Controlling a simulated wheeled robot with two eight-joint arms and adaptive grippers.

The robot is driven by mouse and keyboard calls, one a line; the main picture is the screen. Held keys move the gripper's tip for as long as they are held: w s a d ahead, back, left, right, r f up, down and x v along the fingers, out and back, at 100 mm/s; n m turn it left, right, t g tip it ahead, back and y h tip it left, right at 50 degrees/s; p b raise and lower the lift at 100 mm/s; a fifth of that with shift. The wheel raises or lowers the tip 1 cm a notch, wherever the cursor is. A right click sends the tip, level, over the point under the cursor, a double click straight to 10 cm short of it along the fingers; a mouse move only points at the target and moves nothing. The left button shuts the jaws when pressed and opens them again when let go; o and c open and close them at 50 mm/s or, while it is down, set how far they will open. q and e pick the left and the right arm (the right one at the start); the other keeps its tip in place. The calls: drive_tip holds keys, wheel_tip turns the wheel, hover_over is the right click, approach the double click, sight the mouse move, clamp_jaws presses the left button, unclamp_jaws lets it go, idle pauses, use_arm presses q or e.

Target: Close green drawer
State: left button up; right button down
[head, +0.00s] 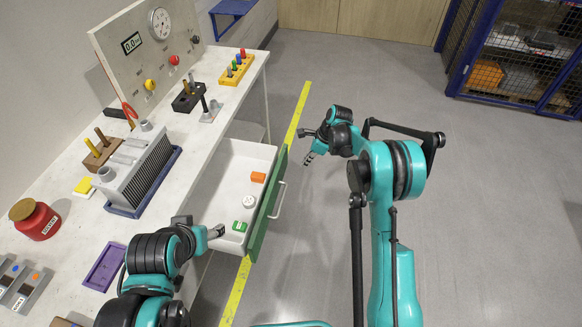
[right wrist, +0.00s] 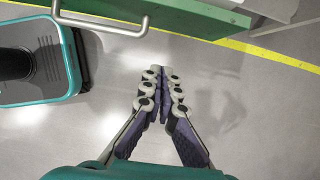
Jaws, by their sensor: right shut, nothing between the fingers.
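The green drawer (head: 266,207) stands pulled out from the workbench, its green front facing right with a pale bar handle (head: 279,201). Inside lie an orange block (head: 258,177), a white round piece (head: 249,202) and a green piece (head: 240,226). My right gripper (head: 306,146) is shut and empty, in the air beyond the drawer front's far end and to its right. In the right wrist view, its closed fingers (right wrist: 161,75) are apart from the green front (right wrist: 180,14) and handle (right wrist: 100,27). My left gripper (head: 217,231) is by the drawer's near side; its finger opening is unclear.
The workbench (head: 195,137) at left carries a gauge panel (head: 153,45), a grey finned block (head: 142,170), a red jar (head: 35,219) and a purple tray (head: 104,267). Floor right of the drawer is open, with a yellow line (head: 297,112). A blue mesh cage (head: 520,60) stands far right.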

use_arm(q)
drive_tip(key=shift+f+b, duration=2.35)
drive_tip(key=shift+f, duration=0.05)
use_arm(e)
drive_tip(key=w+a+f, duration=0.2)
drive_tip(key=a+f, duration=0.5)
drive_tip(key=f, duration=0.2)
drive_tip(key=shift+a, duration=0.15)
drive_tip(key=shift+w, duration=0.1)
